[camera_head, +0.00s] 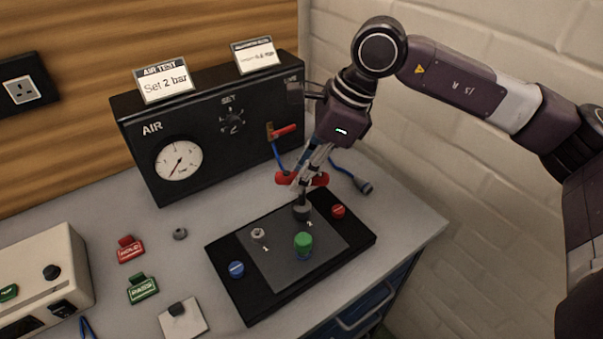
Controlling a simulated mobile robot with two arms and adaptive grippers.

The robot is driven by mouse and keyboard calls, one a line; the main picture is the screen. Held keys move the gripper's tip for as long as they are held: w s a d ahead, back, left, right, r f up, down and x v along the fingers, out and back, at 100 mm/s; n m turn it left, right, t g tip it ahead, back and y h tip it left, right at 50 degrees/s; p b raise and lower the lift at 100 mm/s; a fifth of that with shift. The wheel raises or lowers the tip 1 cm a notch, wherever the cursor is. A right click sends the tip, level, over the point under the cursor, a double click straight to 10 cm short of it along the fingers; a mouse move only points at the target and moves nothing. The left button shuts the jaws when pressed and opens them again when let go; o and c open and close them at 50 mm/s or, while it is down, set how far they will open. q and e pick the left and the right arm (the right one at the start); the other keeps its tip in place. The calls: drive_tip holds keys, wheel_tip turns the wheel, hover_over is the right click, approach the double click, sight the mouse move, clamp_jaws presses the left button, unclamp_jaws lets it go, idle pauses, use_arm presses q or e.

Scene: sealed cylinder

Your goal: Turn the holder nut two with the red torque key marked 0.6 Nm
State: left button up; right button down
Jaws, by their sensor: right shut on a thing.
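My right gripper (307,170) is shut on a red key (321,180) with a T-shaped handle, whose marking I cannot read. The key points down over the spot marked 2 on the black holder (226,253). Its dark lower end (302,212) meets the plate there and hides nut two; I cannot tell whether it is seated on the nut. The other nut (258,234) stands by the mark 1. A green-capped cylinder (303,243) stands between the two spots, nearer the front. My left gripper is not in view.
The black air box (215,140) with a gauge and a red-handled valve (283,131) stands behind the holder. A blue knob (236,269) and a red knob (338,211) sit on the holder. Red (130,250) and green (142,289) tagged pieces lie left. A blue hose lies behind right.

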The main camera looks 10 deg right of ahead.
drive_tip(key=shift+m+b, duration=0.35)
drive_tip(key=shift+m, duration=0.05)
drive_tip(key=shift+m+t+b, duration=0.5)
drive_tip(key=shift+m+b, duration=0.4)
drive_tip(key=shift+m, duration=0.1)
drive_tip(key=shift+r, duration=0.1)
drive_tip(key=shift+r+n, duration=0.15)
drive_tip(key=shift+n, duration=0.15)
drive_tip(key=shift+r+p, duration=1.3)
drive_tip(key=shift+r, duration=1.05)
